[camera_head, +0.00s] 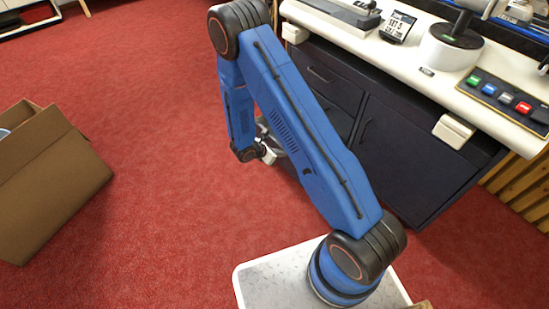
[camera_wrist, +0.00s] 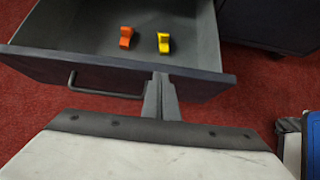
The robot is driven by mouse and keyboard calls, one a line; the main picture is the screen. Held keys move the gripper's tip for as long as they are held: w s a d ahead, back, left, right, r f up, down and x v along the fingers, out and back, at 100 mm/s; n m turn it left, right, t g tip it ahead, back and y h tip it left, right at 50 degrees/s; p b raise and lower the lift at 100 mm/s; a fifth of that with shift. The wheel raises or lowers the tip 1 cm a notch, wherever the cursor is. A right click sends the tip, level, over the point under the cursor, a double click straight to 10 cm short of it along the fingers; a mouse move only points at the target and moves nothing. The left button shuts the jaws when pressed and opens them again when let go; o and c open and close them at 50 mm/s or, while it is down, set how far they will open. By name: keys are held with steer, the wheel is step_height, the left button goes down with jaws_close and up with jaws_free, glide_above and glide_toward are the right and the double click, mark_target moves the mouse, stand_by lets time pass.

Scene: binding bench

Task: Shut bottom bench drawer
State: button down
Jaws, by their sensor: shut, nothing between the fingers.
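The bottom bench drawer (camera_wrist: 60,66) stands open in the wrist view, with its grey inside showing. Its dark front has a bar handle (camera_wrist: 105,93). An orange object (camera_wrist: 126,38) and a yellow object (camera_wrist: 164,43) lie inside it. My gripper (camera_wrist: 160,82) is shut and empty, with its fingertips at the drawer front, right of the handle. I cannot tell whether they touch it. In the head view my blue arm hides most of the drawer, and my gripper (camera_head: 268,154) shows small low beside the bench.
The dark bench cabinet (camera_head: 415,155) has an upper drawer (camera_head: 330,80) that looks closed and a door with a handle. A button panel (camera_head: 505,98) and devices sit on its pale top. A cardboard box (camera_head: 55,185) stands at left. Red carpet between is clear.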

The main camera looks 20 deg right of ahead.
steer(key=w+d, duration=0.3)
steer(key=d, duration=0.8)
steer(key=w+d, duration=0.4)
steer(key=d, duration=0.7)
steer(key=shift+w+d, duration=0.15)
steer(key=shift+d, duration=0.2)
